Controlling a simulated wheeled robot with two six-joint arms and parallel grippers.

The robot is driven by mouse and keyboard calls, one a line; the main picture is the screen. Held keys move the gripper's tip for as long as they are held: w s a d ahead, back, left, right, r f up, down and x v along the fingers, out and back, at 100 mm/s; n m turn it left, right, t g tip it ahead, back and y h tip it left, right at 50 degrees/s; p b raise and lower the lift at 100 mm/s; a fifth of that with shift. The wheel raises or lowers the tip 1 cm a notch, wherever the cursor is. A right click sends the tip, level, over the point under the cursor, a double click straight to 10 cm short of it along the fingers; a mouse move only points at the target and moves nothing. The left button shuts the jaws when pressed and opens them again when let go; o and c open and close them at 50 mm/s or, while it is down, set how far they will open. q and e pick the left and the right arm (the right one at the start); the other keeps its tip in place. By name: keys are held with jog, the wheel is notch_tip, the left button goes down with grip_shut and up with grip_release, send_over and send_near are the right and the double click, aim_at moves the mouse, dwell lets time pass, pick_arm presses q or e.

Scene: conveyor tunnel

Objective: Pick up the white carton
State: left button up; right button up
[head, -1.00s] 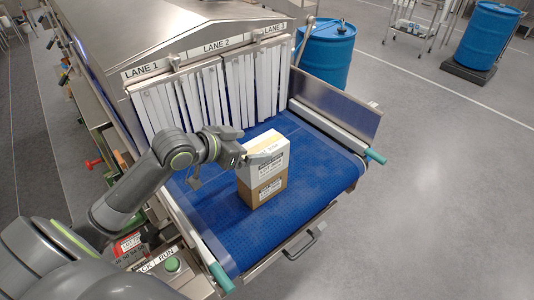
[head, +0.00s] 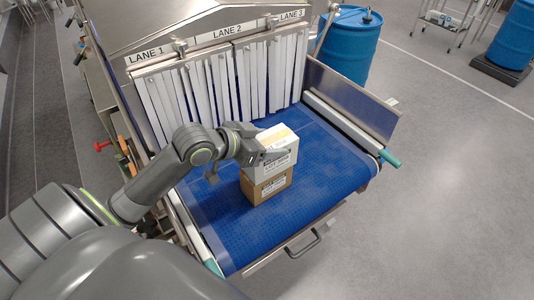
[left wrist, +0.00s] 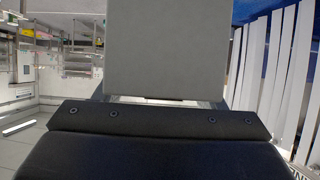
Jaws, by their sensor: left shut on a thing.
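The white carton (head: 277,156), with a tan tape strip on top and a printed label on its front, is stacked above a brown carton (head: 268,186) on the blue belt. My left gripper (head: 258,146) reaches in from the left and is shut on the white carton. I cannot tell whether a gap separates the two cartons. In the left wrist view, the carton's plain grey-looking face (left wrist: 165,50) fills the upper middle, between the fingers. My right gripper is not in view.
White strip curtains (head: 226,85) hang at the tunnel mouth behind the cartons. A side guard (head: 350,100) edges the belt on the right. The blue belt (head: 325,170) is clear right of the cartons. A blue drum (head: 348,45) stands behind the guard.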

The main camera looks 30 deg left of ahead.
pick_arm(q)
jog(key=shift+w, duration=0.1)
jog(key=c, duration=0.3)
jog(key=shift+w+r, duration=0.1)
jog(key=shift+r, duration=0.4)
jog(key=shift+c, duration=0.2)
notch_tip(320, 180, up, 8)
jog(key=shift+f+b, duration=0.25)
jog(key=shift+b, duration=0.35)
jog(key=shift+r, duration=0.75)
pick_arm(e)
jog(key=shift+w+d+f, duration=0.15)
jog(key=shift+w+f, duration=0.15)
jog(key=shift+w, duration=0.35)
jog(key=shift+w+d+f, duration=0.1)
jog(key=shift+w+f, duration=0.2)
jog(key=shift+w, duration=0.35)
